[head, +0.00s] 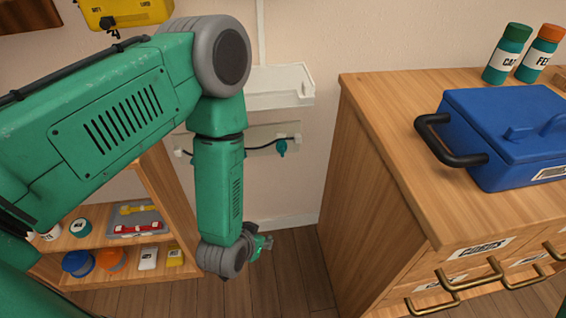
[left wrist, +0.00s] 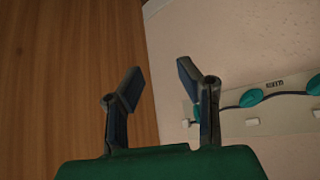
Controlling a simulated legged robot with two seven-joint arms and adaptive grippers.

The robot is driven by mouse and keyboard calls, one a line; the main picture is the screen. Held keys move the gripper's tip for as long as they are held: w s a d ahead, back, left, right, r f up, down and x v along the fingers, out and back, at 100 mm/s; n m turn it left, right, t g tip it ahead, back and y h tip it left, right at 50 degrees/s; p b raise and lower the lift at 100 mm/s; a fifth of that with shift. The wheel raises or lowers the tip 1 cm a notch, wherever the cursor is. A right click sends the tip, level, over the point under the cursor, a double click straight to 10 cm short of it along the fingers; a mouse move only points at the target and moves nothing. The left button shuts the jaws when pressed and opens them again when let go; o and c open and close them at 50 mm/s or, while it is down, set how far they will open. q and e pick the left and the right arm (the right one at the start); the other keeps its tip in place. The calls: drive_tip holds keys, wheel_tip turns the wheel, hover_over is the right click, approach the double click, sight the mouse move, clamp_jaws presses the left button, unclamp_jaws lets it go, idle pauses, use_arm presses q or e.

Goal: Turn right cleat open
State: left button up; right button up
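A pale panel (head: 262,134) on the wall carries a dark cable and a teal cleat (head: 281,148) near its right end. My left forearm hides the panel's middle. In the left wrist view the panel (left wrist: 285,120) shows several teal cleats, one in the middle (left wrist: 252,97), one at the right edge (left wrist: 314,86), and one partly behind a finger. I cannot tell which of these is the right cleat. My left gripper (head: 262,244) hangs low, below the panel and near the floor; its fingers (left wrist: 160,75) are apart with nothing between them. My right gripper is not in view.
A wooden cabinet (head: 375,190) with a blue lidded box (head: 515,130) and bottles stands at the right. A white wall shelf (head: 275,95) is above the panel. A low shelf (head: 95,240) with small items is at the left. Bare floor (head: 290,280) lies between.

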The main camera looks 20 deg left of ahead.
use_arm(q)
drive_tip(key=w+d+f+n+t+y+b, duration=0.1)
drive_tip(key=w+d+t+y+b, duration=0.15)
drive_tip(key=w, duration=0.35)
drive_tip(key=w+d+n+t+y+b, duration=0.1)
drive_tip(key=w+n+t, duration=0.15)
drive_tip(key=w, duration=0.35)
drive_tip(key=n+t+y+b, duration=0.2)
drive_tip(key=n+y+b, duration=0.1)
drive_tip(key=y, duration=0.3)
approach(283, 155)
drive_tip(key=b+x, duration=0.4)
drive_tip(key=x, duration=0.4)
drive_tip(key=shift+w+a+f, duration=0.1)
drive_tip(key=shift+w+a, duration=0.05)
drive_tip(key=shift+w, duration=0.05)
drive_tip(key=shift+w+a, duration=0.25)
drive_tip(key=shift+w, duration=0.2)
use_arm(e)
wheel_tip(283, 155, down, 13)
use_arm(q)
clamp_jaws()
